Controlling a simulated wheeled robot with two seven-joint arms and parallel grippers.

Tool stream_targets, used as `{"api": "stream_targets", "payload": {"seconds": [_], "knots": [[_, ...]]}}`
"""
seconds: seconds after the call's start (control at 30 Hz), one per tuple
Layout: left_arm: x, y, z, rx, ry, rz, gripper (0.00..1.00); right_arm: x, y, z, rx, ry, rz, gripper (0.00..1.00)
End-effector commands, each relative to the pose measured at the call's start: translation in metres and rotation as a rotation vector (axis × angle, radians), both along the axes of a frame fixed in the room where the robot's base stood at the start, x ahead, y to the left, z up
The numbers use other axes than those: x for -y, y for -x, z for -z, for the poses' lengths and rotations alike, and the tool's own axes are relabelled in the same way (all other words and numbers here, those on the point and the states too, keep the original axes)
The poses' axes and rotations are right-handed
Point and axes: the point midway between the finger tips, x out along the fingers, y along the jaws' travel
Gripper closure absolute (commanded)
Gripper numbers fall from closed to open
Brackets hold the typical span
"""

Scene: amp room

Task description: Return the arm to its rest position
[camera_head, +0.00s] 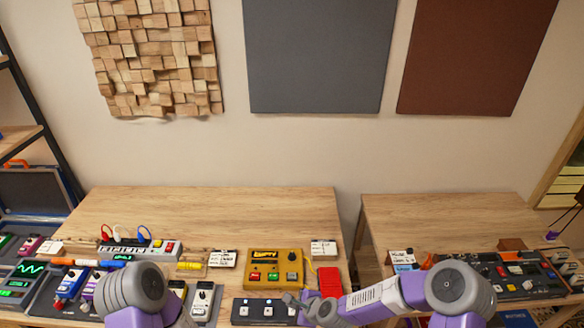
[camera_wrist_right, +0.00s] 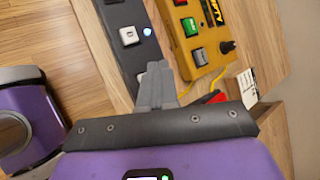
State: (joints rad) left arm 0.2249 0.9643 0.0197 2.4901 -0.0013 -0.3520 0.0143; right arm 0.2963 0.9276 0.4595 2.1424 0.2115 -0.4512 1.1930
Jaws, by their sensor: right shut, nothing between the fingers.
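My right arm, purple and grey, reaches in from the right in the head view. Its gripper (camera_head: 291,300) is over the black footswitch strip (camera_head: 250,312), near that strip's right end. In the right wrist view the fingers (camera_wrist_right: 156,78) are shut together with nothing between them, beside the black strip (camera_wrist_right: 122,45) and the yellow pedal (camera_wrist_right: 198,50). Whether the fingertips touch the strip is unclear. My left arm shows at the lower left of the head view, but its gripper is out of sight.
A yellow pedal (camera_head: 274,268) stands behind the strip, with a red block (camera_head: 330,281) to its right. A pedalboard with several pedals lies left. A black mixer-like panel (camera_head: 505,272) is on the right table. A gap separates the two tables. The tables' rear areas are clear.

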Motion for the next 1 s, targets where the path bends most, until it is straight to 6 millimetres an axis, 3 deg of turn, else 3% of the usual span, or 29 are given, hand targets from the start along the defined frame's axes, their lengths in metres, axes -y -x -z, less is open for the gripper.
{"api": "stream_targets", "payload": {"seconds": [0.37, 0.47, 0.7, 0.83, 1.0], "knots": [[0.0, 0.0, 0.029, 0.0, 0.0, 0.0, 0.57, 0.026, 0.07, 0.083, 0.041, 0.276, -0.393, 1.0], [0.0, 0.0, 0.039, -0.001, 0.0, 0.0, 0.57, 0.037, 0.097, 0.108, 0.055, 0.356, -0.545, 1.0], [0.0, 0.001, 0.068, -0.001, 0.0, 0.0, 0.57, 0.073, 0.182, 0.17, 0.1, 0.53, -1.024, 1.0], [0.0, 0.0, 0.075, -0.001, 0.0, 0.0, 0.57, 0.086, 0.211, 0.183, 0.124, 0.562, -1.198, 1.0], [0.0, 0.001, 0.076, -0.001, 0.0, 0.0, 0.57, 0.092, 0.223, 0.186, 0.14, 0.574, -1.276, 1.0]]}}
